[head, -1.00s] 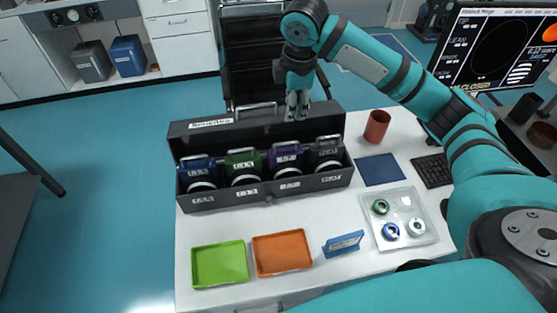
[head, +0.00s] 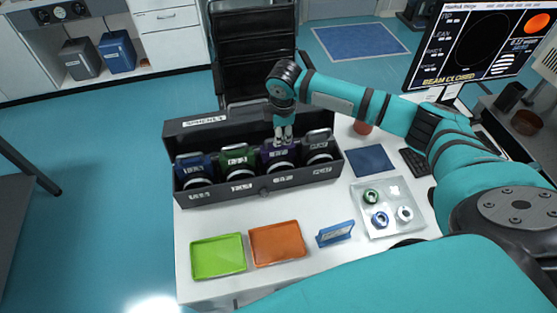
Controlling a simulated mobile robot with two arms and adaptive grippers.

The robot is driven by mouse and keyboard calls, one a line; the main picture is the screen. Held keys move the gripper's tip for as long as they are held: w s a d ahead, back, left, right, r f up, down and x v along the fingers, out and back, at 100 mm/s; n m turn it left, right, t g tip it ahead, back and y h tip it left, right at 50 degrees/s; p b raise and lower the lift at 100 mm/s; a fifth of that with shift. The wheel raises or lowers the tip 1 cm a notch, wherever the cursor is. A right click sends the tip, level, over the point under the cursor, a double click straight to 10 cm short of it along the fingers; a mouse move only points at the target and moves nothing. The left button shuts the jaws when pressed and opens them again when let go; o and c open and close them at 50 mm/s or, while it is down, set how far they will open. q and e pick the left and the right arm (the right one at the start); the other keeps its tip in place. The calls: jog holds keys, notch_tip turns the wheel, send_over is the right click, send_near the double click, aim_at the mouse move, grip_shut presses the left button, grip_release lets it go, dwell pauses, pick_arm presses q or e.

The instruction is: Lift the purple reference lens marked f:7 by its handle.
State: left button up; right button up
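The purple lens (head: 277,156) stands upright in the dark case (head: 262,190), third from the left in a row of lens holders. Its label is too small to read surely. My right gripper (head: 284,139) points down at the top of the purple lens, where its handle is. The fingers cover the handle, and I cannot tell whether they are closed on it. The lens still sits in its slot. My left gripper is not in view.
Blue (head: 193,172), green (head: 238,162) and grey (head: 318,147) lenses flank it in the case. In front are a green tray (head: 217,256), an orange tray (head: 277,243), a blue stand (head: 335,234) and a clear tray (head: 388,226). A red cup (head: 362,127) is partly hidden behind my arm.

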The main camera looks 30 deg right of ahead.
jog(key=shift+w+d+f, duration=0.1)
jog(key=shift+w+f, duration=0.1)
jog(key=shift+f, duration=0.5)
jog(key=shift+w+f, duration=0.15)
jog(key=shift+f, duration=0.55)
grip_shut()
jog(key=shift+r, duration=0.15)
